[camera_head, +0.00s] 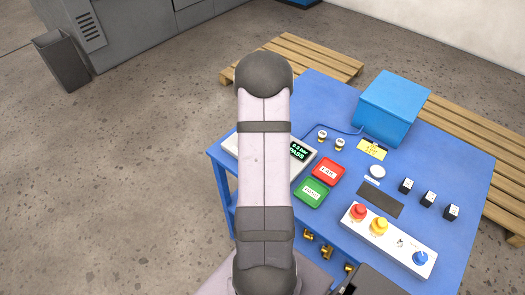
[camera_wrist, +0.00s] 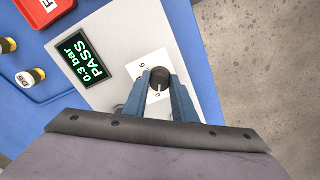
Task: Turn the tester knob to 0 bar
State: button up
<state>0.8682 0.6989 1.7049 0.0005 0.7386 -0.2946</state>
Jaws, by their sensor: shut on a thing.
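The tester (camera_wrist: 112,38) is a light grey box on the blue table, with a dark display (camera_wrist: 82,58) that reads "0.3 bar PASS" in green. Its black round knob (camera_wrist: 159,78) sits on a white dial plate (camera_wrist: 150,63) with small marks, and a white pointer line on the knob points toward the bottom of the wrist view, near a "0" mark. My gripper (camera_wrist: 160,86) has its two blue-grey fingers on either side of the knob, shut on it. In the head view my arm hides the knob and gripper; the display (camera_head: 301,152) shows at its right.
A red tray (camera_head: 327,169) and a green tray (camera_head: 311,193) lie right of the tester. A panel with red, yellow and blue controls (camera_head: 388,240) and a blue box (camera_head: 391,106) stand further right. Bare floor lies left of the table.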

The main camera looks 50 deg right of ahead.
jog(key=o, duration=1)
jog(key=shift+o, duration=0.2)
jog(key=shift+r, duration=0.1)
jog(key=shift+r+b, duration=1.1)
jog(key=shift+r, duration=2.55)
